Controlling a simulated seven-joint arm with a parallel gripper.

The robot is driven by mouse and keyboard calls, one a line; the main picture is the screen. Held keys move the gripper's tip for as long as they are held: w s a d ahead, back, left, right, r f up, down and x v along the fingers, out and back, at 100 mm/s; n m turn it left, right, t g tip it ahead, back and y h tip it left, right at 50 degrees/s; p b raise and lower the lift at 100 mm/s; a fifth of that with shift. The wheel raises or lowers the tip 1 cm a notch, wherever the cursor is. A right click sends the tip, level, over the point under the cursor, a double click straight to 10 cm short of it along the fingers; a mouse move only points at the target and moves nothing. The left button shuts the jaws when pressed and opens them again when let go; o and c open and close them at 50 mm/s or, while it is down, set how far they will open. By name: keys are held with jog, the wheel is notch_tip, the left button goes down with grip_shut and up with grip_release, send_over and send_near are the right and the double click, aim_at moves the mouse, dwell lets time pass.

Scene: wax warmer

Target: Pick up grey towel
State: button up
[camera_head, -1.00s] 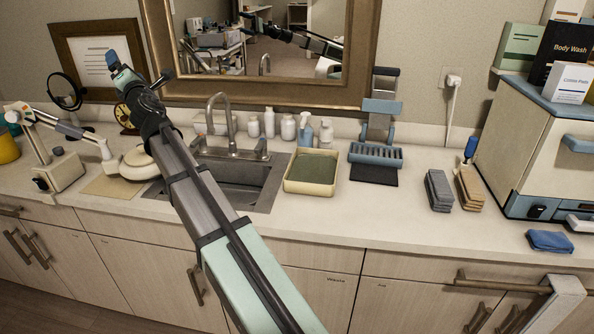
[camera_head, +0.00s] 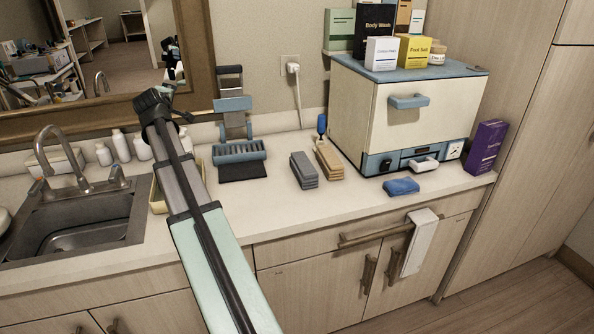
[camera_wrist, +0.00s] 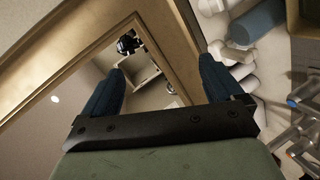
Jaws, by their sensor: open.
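A grey folded stack (camera_head: 303,170), which looks like cloth, lies on the counter right of the blue slotted rack. A pale, greyish-white towel (camera_head: 418,240) hangs over the cabinet handle at the counter front. My gripper (camera_wrist: 161,65) shows in the wrist view with its two dark blue fingers spread and nothing between them. It faces the mirror frame, well left of the grey stack and the hanging towel. In the head view my arm ends near the mirror, and the fingers are hard to make out. Neither cloth shows clearly in the wrist view.
A tan folded stack (camera_head: 328,160) lies beside the grey one. A white and blue cabinet unit (camera_head: 420,120) with boxes on top stands behind a blue cloth (camera_head: 401,187). The blue rack (camera_head: 238,152) and sink (camera_head: 80,222) lie left. The front counter is mostly clear.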

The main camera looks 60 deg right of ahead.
jog(key=s+d+f+m+g+y, duration=0.1)
jog(key=s+d+f+m+g, duration=0.25)
jog(key=s+d, duration=0.6)
jog(key=m+g+y, duration=0.3)
jog(key=m+y, duration=0.3)
jog(key=m, duration=0.4)
send_near(304, 164)
jog(key=shift+y, duration=0.3)
jog(key=shift+d+x, duration=0.15)
jog(key=shift+x, duration=2.8)
jog(key=shift+d+x, duration=0.15)
jog(key=shift+x, duration=2.75)
jog(key=shift+w+r, duration=0.1)
jog(key=shift+r, duration=0.05)
jog(key=c, duration=1.1)
jog(key=shift+t, duration=0.25)
